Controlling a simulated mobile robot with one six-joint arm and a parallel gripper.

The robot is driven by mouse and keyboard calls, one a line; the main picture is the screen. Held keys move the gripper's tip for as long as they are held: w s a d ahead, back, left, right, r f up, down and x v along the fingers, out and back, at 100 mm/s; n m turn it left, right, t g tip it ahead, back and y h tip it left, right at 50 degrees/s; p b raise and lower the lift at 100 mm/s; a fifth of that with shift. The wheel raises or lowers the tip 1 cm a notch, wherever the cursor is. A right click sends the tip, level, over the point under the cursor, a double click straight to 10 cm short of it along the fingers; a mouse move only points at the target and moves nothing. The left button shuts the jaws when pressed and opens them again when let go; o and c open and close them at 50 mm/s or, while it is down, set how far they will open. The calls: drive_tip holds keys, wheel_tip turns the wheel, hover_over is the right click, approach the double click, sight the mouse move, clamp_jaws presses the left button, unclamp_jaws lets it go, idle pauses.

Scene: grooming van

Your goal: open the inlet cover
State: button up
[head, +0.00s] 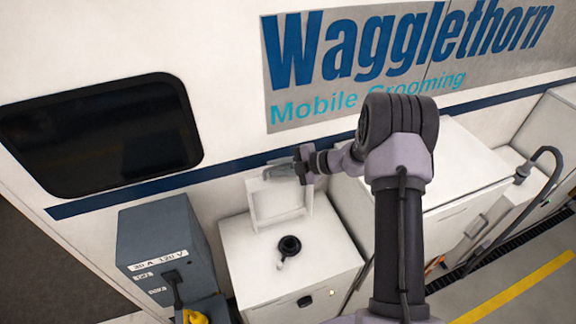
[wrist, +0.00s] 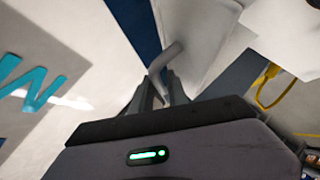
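The inlet cover is a white flap (head: 276,203) that stands raised at the back of the white cabinet's top in the head view. In the wrist view its pale panel (wrist: 200,35) is beyond my fingers, with a bent grey handle (wrist: 166,60). My gripper (head: 282,170) is at the flap's upper edge. In the wrist view its two fingers (wrist: 160,92) stand either side of the handle's end and look closed on it; the exact contact is partly hidden. A round black inlet (head: 289,244) lies uncovered on the cabinet top in front of the flap.
A grey power box (head: 160,250) with a black plug stands to the left, with something yellow below it. The van wall with a dark window (head: 105,135) is behind. A white cabinet and a black hose (head: 545,165) are at right.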

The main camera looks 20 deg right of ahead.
drive_tip(key=b+v, duration=0.2)
drive_tip(key=v, duration=1.5)
drive_tip(key=s+a+f+n+g+h+b, duration=0.2)
drive_tip(key=s+a+f+n+b, duration=0.4)
drive_tip(key=n+b, duration=0.4)
drive_tip(key=s+a+f+n+g+h+b, duration=0.2)
drive_tip(key=s+a+f+n+b, duration=0.3)
drive_tip(key=a+n+b, duration=0.45)
drive_tip(key=s+f+n+t+h+b, duration=0.1)
drive_tip(key=s+f+n+h+b, duration=0.1)
drive_tip(key=s+f+n+b, duration=0.5)
drive_tip(key=s+f+n+t+h+b, duration=0.1)
drive_tip(key=s+f+n+h+b, duration=0.2)
drive_tip(key=n, duration=1.4)
drive_tip(key=s+f+b, duration=0.3)
drive_tip(key=s+b, duration=0.3)
drive_tip(key=b, duration=0.2)
drive_tip(key=shift+s+a+f+t+b, duration=0.2)
drive_tip(key=shift+a+f+t+b, duration=0.15)
drive_tip(key=shift+a+t+b, duration=0.05)
